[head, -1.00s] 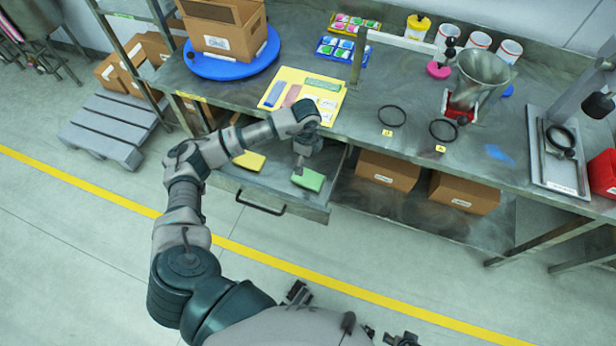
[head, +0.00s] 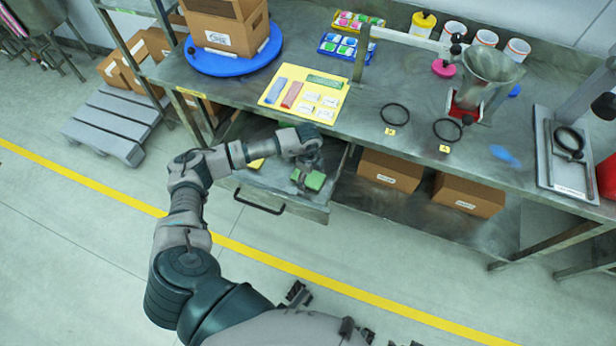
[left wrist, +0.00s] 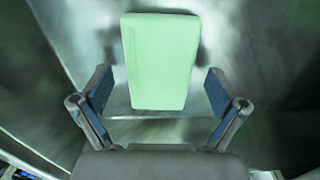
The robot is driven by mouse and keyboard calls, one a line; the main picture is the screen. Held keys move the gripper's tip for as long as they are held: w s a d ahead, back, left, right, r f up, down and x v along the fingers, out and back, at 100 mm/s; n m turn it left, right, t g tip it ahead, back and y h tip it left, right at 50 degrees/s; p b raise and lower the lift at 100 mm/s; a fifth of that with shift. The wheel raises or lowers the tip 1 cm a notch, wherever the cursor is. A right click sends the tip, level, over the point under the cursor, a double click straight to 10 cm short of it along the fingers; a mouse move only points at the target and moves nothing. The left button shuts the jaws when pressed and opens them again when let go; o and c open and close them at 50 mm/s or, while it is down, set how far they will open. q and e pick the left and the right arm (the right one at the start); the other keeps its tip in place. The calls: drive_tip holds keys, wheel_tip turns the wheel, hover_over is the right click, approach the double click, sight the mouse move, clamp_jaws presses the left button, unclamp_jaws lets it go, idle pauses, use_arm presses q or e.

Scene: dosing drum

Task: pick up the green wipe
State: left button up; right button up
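The green wipe (head: 314,181) lies in the open drawer (head: 285,204) under the bench. It also shows in the left wrist view (left wrist: 160,60) as a pale green block on the metal drawer floor. My left gripper (head: 303,176) is right over the wipe in the head view and hides part of it. In the left wrist view my left gripper (left wrist: 158,90) is open, with one finger on each side of the wipe's near end and a gap on both sides. My right gripper is not in view.
A yellow wipe (head: 256,164) lies in the drawer, partly behind my arm. The bench top (head: 360,140) overhangs the drawer's back. Cardboard boxes (head: 390,170) stand on the shelf right of the drawer. The floor in front is free.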

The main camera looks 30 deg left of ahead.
sight(308, 176)
use_arm(q)
drive_tip(key=shift+d, duration=0.1)
drive_tip(key=c, duration=0.7)
drive_tip(key=shift+c, duration=0.2)
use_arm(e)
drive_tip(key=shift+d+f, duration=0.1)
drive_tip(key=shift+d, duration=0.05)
use_arm(q)
drive_tip(key=shift+r, duration=0.1)
drive_tip(key=shift+r, duration=0.3)
wheel_tip(308, 176, up, 9)
drive_tip(key=p, duration=0.2)
drive_tip(key=shift+r, duration=0.15)
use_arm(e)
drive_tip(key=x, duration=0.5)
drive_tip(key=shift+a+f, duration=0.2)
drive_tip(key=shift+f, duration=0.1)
use_arm(q)
drive_tip(key=shift+c, duration=0.4)
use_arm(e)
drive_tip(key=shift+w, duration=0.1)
